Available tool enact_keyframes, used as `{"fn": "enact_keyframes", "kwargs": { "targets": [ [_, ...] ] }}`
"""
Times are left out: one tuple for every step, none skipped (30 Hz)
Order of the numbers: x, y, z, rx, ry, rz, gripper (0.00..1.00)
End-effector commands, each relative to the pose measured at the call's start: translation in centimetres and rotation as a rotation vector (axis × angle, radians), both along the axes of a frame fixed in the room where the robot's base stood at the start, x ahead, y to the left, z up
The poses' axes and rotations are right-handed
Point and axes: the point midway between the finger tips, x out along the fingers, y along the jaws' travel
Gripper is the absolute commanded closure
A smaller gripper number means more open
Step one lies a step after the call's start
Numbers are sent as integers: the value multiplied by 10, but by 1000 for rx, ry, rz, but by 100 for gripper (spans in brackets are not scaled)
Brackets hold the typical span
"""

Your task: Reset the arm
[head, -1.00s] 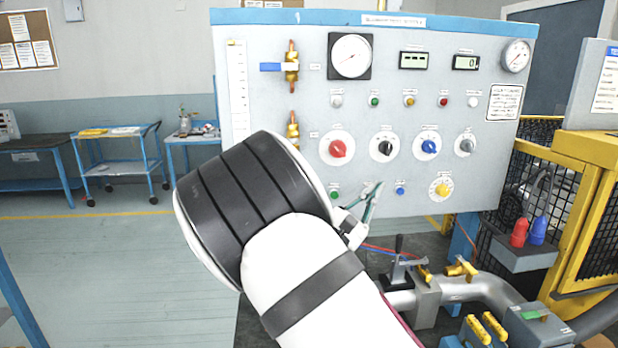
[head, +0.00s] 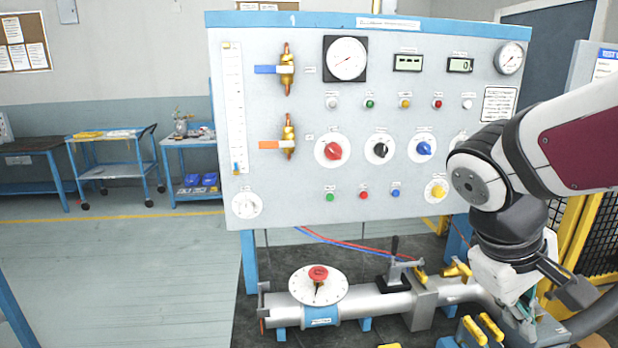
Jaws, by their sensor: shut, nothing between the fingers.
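My arm reaches in from the right edge of the head view and bends down at a dark elbow-like joint in front of the panel's lower right corner. My gripper (head: 524,312) hangs below a black and white wrist, pointing down over the right end of the silver pipe (head: 378,304). It is shut and empty. The fingertips are small and partly hidden among the pipe fittings, so I cannot tell how close they are to them.
The control panel (head: 290,206) with gauges, knobs and buttons stands behind the pipe. A red-knobbed dial (head: 318,285) sits on the pipe's left part. Yellow-handled fittings (head: 483,330) stand close left of my gripper. A yellow cage (head: 600,240) is at right. The floor at left is clear.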

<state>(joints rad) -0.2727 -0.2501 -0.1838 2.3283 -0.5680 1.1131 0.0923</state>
Motion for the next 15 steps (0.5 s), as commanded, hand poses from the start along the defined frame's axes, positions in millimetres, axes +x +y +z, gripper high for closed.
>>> {"fn": "enact_keyframes", "kwargs": {
  "targets": [
    [-11,7,4,68,-50,-25,100],
    [-17,14,5,107,-78,-36,100],
    [-23,21,7,159,-116,-52,100],
    [-28,27,9,195,-145,-63,100],
    [-33,33,11,232,-174,-74,100],
    [-38,41,13,275,-213,-87,100],
    [-42,47,15,307,-242,-97,100],
    [-45,53,17,337,-271,-106,100],
    [-49,60,20,372,-305,-117,100],
    [-52,64,22,396,-331,-123,100],
    [-54,69,24,417,-352,-129,100],
    [-56,74,26,441,-379,-137,100],
    [-58,77,28,457,-399,-141,100],
    [-59,80,29,470,-413,-145,100],
    [-60,83,30,485,-430,-149,100]
  ]
}}
